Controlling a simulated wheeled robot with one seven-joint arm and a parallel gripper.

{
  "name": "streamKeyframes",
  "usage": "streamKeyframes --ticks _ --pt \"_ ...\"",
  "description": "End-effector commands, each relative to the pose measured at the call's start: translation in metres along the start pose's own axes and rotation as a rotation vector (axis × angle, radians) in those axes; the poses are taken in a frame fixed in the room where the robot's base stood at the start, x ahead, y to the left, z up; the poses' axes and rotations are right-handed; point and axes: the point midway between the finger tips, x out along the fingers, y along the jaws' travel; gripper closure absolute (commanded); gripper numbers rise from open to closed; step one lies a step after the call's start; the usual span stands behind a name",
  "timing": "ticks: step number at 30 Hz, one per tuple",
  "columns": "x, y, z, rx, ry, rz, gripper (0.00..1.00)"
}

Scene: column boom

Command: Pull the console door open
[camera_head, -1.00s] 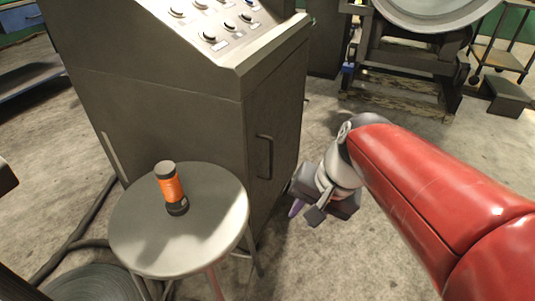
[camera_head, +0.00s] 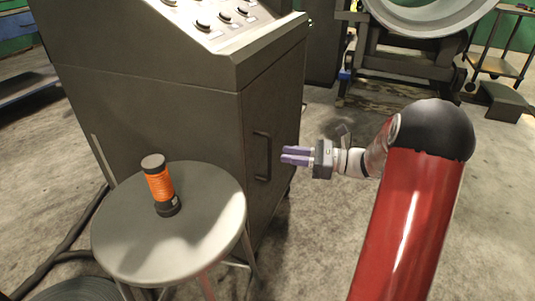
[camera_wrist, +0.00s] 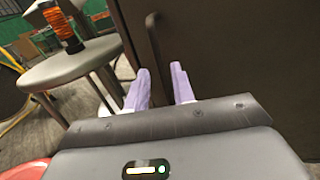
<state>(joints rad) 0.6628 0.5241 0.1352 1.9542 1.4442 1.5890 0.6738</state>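The console (camera_head: 150,110) is a dark grey cabinet with a sloped control panel on top. Its door (camera_head: 276,130) is on the right face and looks closed. A dark vertical bar handle (camera_head: 262,156) is on the door; it also shows in the wrist view (camera_wrist: 155,42), just beyond the fingers. My gripper (camera_head: 284,156) is to the right of the handle, its purple fingers pointing at it. In the wrist view the two fingers (camera_wrist: 162,85) are apart with nothing between them. I see no contact with the handle.
A round stool (camera_head: 130,245) stands left of the door, close to the console's front, with an orange and black cylinder (camera_head: 161,184) on it. Open concrete floor (camera_head: 320,230) lies right of the door. A large machine (camera_head: 410,50) stands at the back right.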

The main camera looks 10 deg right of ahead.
Motion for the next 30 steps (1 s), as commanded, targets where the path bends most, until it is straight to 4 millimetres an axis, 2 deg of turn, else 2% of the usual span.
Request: streamKeyframes --ticks 6,10,15,22,27,30 --pt "0.038 0.002 0.000 -0.001 0.001 0.005 0.75" --pt "0.054 0.002 0.000 -0.002 0.002 0.004 0.75" --pt "0.062 0.002 0.000 -0.002 0.002 0.004 0.75" --pt "0.063 0.002 0.000 -0.002 0.002 0.003 0.75" --pt "0.063 0.002 0.000 -0.002 0.003 0.003 0.97" --pt "0.063 0.002 0.000 -0.002 0.003 0.003 1.00"
